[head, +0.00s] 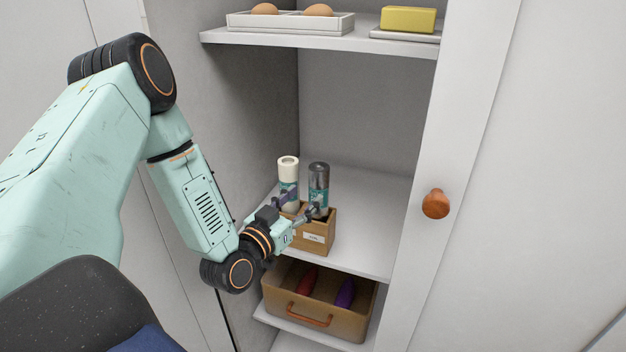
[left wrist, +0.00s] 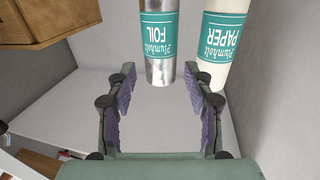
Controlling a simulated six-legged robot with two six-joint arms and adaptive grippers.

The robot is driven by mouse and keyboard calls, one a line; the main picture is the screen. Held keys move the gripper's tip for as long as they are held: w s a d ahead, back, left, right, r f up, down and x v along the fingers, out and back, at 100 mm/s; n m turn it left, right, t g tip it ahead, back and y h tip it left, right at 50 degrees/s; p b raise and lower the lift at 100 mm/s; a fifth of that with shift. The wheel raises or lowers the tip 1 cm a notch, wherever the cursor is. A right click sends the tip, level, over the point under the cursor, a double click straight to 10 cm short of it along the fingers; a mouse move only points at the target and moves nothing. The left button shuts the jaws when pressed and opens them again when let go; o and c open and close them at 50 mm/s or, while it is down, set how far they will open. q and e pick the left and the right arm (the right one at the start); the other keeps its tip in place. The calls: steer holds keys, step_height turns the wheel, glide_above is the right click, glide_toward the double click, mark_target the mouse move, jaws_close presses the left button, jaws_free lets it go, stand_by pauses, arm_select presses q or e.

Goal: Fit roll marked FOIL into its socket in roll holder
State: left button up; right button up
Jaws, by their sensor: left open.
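The silver roll marked FOIL (left wrist: 160,66) stands on the cabinet's middle shelf. It shows as a dark grey roll (head: 319,178) with a teal label in the head view. The white roll marked PAPER (left wrist: 226,42) is beside it and also shows in the head view (head: 288,164). The wooden roll holder (head: 318,238) is at the rolls' front; a wooden block, apparently the holder, shows at upper left in the left wrist view (left wrist: 48,22). My left gripper (head: 301,207) is open, its fingers apart, with the FOIL roll ahead between them, not gripped. The rolls' lower ends are hidden in the head view.
A brown crate (head: 318,322) with a red and a purple item is below the shelf. An egg tray (head: 290,29) and a yellow block (head: 408,19) are on the shelf above. A door with a wooden knob (head: 436,203) is at right. The shelf right of the rolls is clear.

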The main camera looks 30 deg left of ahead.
arm_select(q)
steer(key=s+d+f+g+h+p, duration=0.2)
steer(key=s+d+f+g, duration=0.9)
steer(key=s+f, duration=0.45)
steer(key=s+d+f+g, duration=0.1)
steer(key=s+f+g, duration=0.1)
steer(key=s, duration=0.6)
steer(key=s+d+f+g+y, duration=0.1)
steer(key=s+f+g, duration=0.1)
steer(key=s+g, duration=0.3)
steer(key=s, duration=0.4)
steer(key=shift+s, duration=0.3)
steer(key=shift+w+d+f, duration=0.1)
